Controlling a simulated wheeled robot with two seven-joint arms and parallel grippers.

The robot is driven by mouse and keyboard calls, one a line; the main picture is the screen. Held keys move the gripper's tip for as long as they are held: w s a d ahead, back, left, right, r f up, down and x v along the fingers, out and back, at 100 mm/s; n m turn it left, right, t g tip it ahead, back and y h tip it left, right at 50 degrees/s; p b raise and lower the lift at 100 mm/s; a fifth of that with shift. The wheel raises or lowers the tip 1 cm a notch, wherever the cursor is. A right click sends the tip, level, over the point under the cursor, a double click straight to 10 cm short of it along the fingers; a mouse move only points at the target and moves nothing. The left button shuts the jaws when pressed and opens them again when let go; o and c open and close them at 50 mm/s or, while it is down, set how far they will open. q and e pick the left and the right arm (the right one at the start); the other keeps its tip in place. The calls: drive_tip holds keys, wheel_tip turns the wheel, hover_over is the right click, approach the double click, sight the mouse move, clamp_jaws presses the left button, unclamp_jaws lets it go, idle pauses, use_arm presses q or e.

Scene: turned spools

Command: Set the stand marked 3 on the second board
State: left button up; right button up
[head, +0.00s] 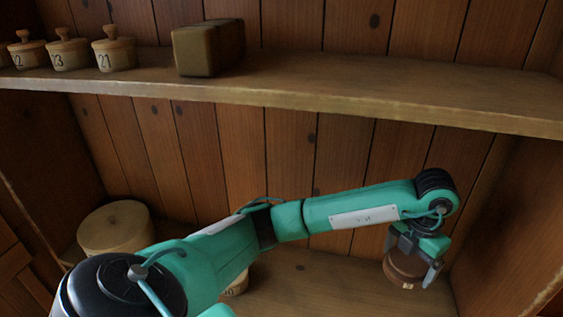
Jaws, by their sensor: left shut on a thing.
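My left gripper (413,257) is at the lower right of the head view, at the end of my green arm. It points down, shut on a round brown wooden stand (404,270). One finger shows on the stand's right side. A small pale label shows on the stand's front, too small to read for certain. The stand is low over the right part of the lower board (330,290); I cannot tell whether it touches it. My right gripper is not in view.
The upper board (350,107) bears several lidded pots at the left, one marked 23 (70,55) and one marked 21 (116,54), and a dark block (208,48). Its right half is clear. A round pale box (115,229) stands lower left. My arm partly hides a small marked thing (236,287).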

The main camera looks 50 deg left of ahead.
sight(385, 314)
use_arm(q)
drive_tip(key=shift+w+r, duration=0.1)
wheel_tip(385, 314, down, 20)
drive_tip(key=p, duration=0.4)
drive_tip(key=shift+r, duration=0.1)
drive_tip(key=shift+f, duration=0.25)
drive_tip(key=o, duration=0.8)
drive_tip(key=shift+o, duration=0.2)
drive_tip(key=shift+r, duration=0.1)
